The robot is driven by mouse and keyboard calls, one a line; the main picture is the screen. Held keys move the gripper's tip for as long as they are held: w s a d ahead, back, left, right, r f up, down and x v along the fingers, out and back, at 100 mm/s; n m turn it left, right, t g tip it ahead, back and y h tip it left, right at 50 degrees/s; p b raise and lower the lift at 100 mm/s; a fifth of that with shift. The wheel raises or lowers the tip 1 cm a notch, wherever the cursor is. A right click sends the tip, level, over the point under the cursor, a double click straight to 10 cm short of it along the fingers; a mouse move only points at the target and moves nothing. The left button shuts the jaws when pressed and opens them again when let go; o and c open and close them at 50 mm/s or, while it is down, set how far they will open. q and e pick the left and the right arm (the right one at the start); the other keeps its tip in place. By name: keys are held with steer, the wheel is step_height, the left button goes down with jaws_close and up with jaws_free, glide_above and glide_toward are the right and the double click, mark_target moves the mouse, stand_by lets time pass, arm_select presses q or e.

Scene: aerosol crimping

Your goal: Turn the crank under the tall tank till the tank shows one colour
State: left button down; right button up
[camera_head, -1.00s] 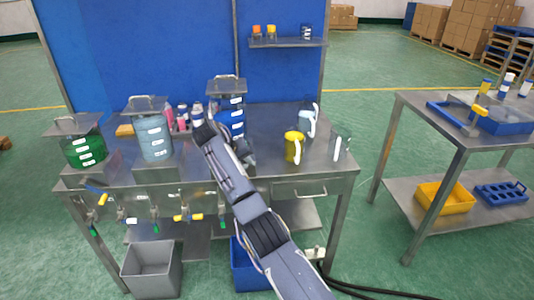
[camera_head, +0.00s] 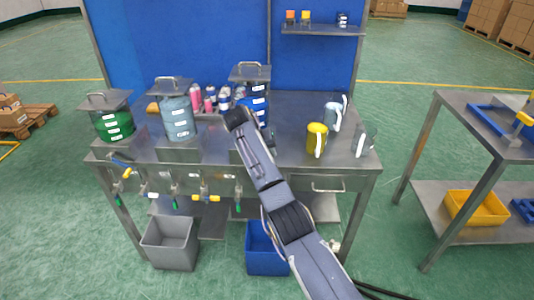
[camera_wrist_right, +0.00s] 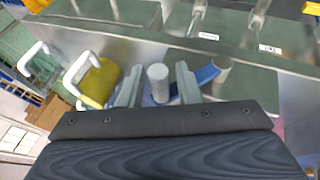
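Three lidded tanks stand on the steel bench: a green one (camera_head: 114,126), a grey-blue one (camera_head: 178,118) and a dark blue one (camera_head: 258,100). I cannot tell for sure which is the tall tank. My right arm reaches up to the front of the dark blue tank and partly hides it. In the right wrist view my right gripper (camera_wrist_right: 158,84) is open. Its two fingers stand on either side of a grey cylindrical knob (camera_wrist_right: 158,74), apparently with a gap on each side. A blue bar (camera_wrist_right: 208,74) shows beside it, near another grey cylinder (camera_wrist_right: 223,66). My left gripper is out of view.
A yellow jug (camera_head: 317,139) stands right of the arm, and it also shows in the wrist view (camera_wrist_right: 99,83). Clear jugs (camera_head: 332,116) stand near it. Valves with coloured handles (camera_head: 206,198) line the bench front. Grey (camera_head: 170,244) and blue (camera_head: 262,250) bins sit below.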

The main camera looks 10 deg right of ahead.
steer(key=shift+o, duration=0.5)
steer(key=v, duration=0.7)
steer(key=shift+a+r+b, duration=0.2)
steer(key=shift+r+b, duration=0.1)
steer(key=shift+s, duration=0.1)
